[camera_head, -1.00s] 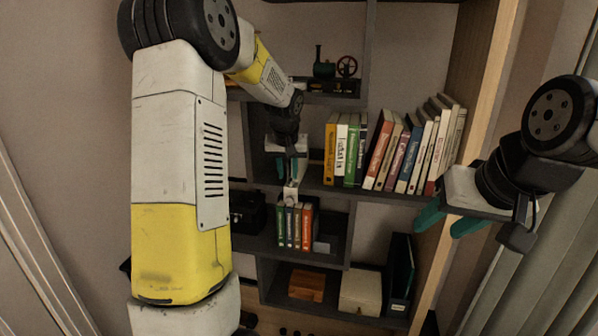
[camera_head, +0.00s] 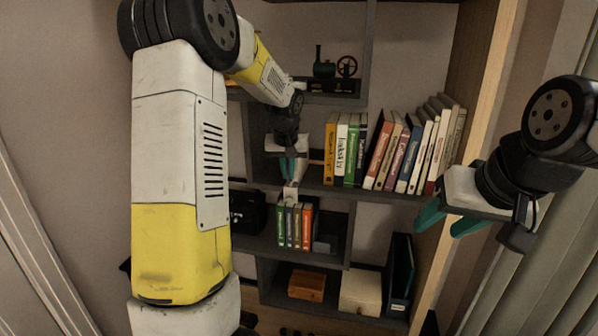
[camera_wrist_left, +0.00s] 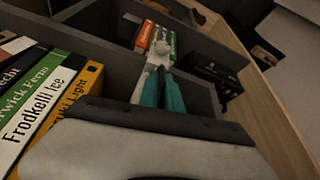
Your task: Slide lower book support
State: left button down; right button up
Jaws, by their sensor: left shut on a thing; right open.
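A small white figure-like piece, which looks like the lower book support (camera_head: 290,196), stands at the near side of the short row of lower books (camera_head: 294,226). My left gripper (camera_head: 289,178) reaches down from above and its teal fingers are shut on the top of this piece. In the left wrist view the white piece (camera_wrist_left: 158,54) shows at the fingertips (camera_wrist_left: 160,75), close to the green and orange books (camera_wrist_left: 150,36). The piece's base is partly hidden. My right gripper (camera_head: 438,226) is open and empty at the right, beside the shelf's wooden side.
A longer row of books (camera_head: 400,155) stands on the shelf above, right of my left gripper. A wooden box (camera_head: 306,285) and a cream box (camera_head: 360,291) sit below.

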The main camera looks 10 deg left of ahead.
dwell(0.6)
pick_arm(q)
jog(key=d, duration=0.7)
jog(key=shift+d, duration=0.2)
jog(key=shift+s, duration=0.1)
jog(key=c, duration=1.5)
grip_release()
jog(key=shift+c, duration=0.2)
jog(key=v, duration=0.8)
